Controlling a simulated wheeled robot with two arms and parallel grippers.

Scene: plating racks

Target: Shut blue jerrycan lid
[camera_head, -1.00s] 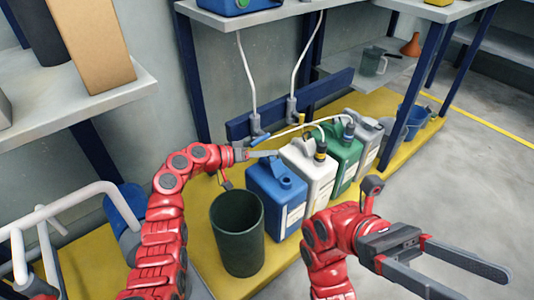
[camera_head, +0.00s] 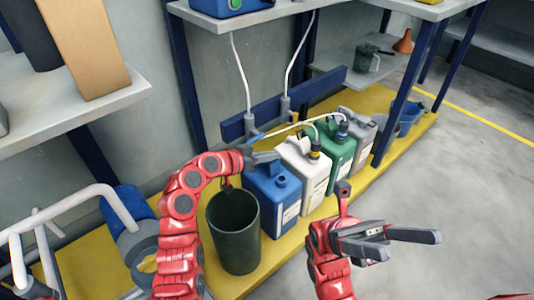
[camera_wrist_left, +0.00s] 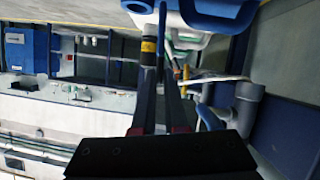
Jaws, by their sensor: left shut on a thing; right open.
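The blue jerrycan (camera_head: 272,205) stands on the yellow platform, its short round neck (camera_head: 281,181) facing up. My left gripper (camera_head: 268,157) is at the back top of this can, behind the neck. In the left wrist view its fingers (camera_wrist_left: 160,80) are closed on a thin blue piece (camera_wrist_left: 162,38), which looks like the lid seen edge-on. A blue body, likely the can, shows at the top right there (camera_wrist_left: 222,14). Whether the neck is covered is too small to tell. My right gripper (camera_head: 412,247) is open and empty, over the floor at the front right.
A white jerrycan (camera_head: 303,168) with a hose stands right beside the blue one. A green jerrycan (camera_head: 338,155) and a grey one (camera_head: 358,130) follow. A dark green bin (camera_head: 235,240) stands at the front left. Free floor (camera_head: 450,180) lies at the right.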

